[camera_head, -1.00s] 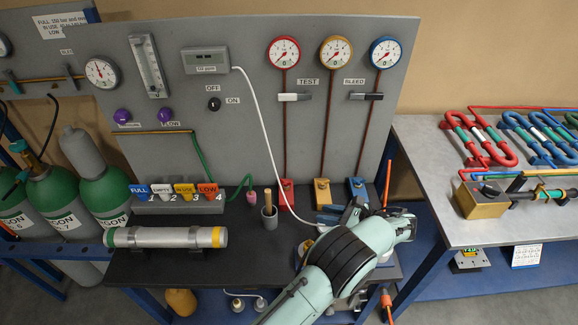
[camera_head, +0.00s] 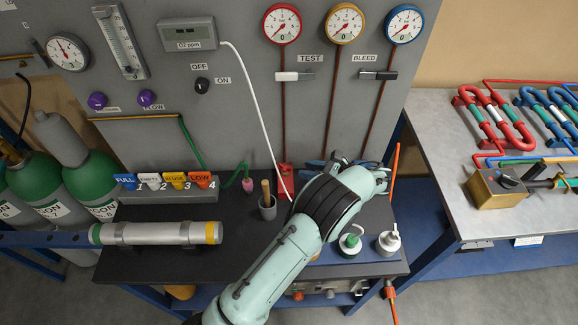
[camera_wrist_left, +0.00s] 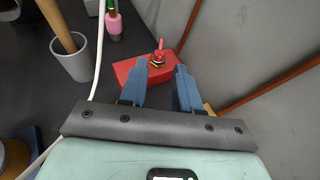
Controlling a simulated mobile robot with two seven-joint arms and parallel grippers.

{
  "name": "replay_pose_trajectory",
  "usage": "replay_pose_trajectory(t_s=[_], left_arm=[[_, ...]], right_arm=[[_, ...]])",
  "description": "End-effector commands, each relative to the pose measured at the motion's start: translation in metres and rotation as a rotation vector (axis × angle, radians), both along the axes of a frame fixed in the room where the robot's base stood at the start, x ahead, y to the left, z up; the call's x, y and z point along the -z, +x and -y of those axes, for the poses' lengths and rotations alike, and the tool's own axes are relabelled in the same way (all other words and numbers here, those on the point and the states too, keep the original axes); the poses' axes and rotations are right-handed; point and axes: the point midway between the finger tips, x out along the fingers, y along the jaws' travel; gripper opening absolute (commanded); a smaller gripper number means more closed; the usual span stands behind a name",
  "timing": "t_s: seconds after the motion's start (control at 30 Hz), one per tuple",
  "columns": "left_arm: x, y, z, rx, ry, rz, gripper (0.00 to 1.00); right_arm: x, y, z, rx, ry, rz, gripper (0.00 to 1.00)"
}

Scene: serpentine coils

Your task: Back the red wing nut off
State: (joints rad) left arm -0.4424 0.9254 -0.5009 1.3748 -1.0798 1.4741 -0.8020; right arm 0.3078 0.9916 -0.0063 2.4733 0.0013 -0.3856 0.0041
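The red wing nut (camera_wrist_left: 159,55) stands on top of a red block (camera_wrist_left: 130,72) in the left wrist view, with a brass-coloured part under it. The red block also shows in the head view (camera_head: 285,180), at the foot of the panel below the red gauge. My left gripper (camera_wrist_left: 161,72) is open, its two blue fingers apart and pointing toward the block. The wing nut appears beyond the fingertips, between their lines, nearer the left finger; I cannot tell the exact gap. In the head view my left arm hides most of the gripper. My right gripper is not in view.
A grey cup with a wooden handle (camera_head: 268,208) stands left of the red block. A white cable (camera_head: 258,120) hangs down beside it. A silver cylinder (camera_head: 155,233) lies at the bench's left.

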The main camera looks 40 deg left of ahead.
Motion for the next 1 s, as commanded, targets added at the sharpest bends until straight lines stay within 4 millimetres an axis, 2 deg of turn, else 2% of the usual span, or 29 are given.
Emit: replay_pose_trajectory(t_s=[0.03, 0.2, 0.4, 0.8, 0.83, 0.9, 0.93, 1.0], left_arm=[[0.005, -0.003, -0.012, -0.004, 0.001, -0.003, 0.32], [0.017, -0.007, -0.043, -0.003, 0.002, -0.001, 0.32], [0.027, -0.01, -0.066, -0.001, 0.0, 0.0, 0.32], [0.03, -0.011, -0.074, 0.001, 0.0, 0.0, 0.32], [0.03, -0.011, -0.074, 0.001, 0.0, 0.0, 0.29], [0.03, -0.011, -0.074, 0.001, 0.0, 0.0, 0.06], [0.03, -0.011, -0.074, 0.001, 0.0, 0.0, 0.0], [0.03, -0.011, -0.074, 0.001, 0.0, 0.0, 0.0]], right_arm=[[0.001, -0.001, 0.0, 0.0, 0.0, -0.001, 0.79], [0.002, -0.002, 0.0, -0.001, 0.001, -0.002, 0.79], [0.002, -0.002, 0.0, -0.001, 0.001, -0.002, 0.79], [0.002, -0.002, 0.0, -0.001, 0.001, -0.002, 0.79], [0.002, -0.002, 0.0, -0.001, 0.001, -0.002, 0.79], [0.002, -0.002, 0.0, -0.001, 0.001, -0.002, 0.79], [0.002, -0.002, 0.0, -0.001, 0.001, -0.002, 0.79], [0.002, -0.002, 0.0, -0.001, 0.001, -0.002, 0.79]])
